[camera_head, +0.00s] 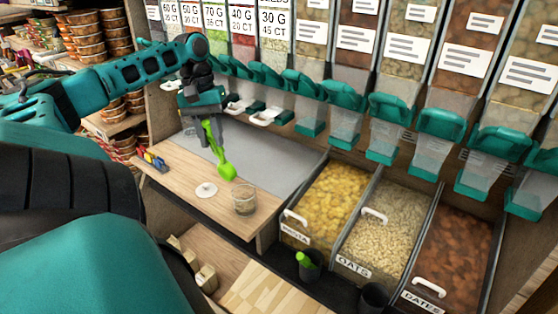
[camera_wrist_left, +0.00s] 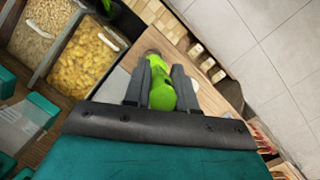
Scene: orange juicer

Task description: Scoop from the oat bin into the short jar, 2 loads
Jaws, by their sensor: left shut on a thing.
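My left gripper (camera_head: 205,115) is shut on a bright green scoop (camera_head: 226,170), which hangs bowl down above the wooden counter. In the left wrist view the scoop (camera_wrist_left: 162,92) sits between the two dark fingers. The short jar (camera_head: 243,199) is a clear glass on the counter, just right of and below the scoop; I cannot tell its contents. A pale round lid (camera_head: 206,190) lies left of the jar. The oat bin (camera_head: 352,268), labelled OATS, holds pale oats at the right. It also shows at the upper left of the left wrist view (camera_wrist_left: 27,64). My right gripper is not seen.
A pasta bin (camera_head: 295,236) lies left of the oats and a dates bin (camera_head: 420,297) right of them. A dark cup with a green handle (camera_head: 307,265) stands before the bins. Teal dispensers (camera_head: 390,107) line the wall above.

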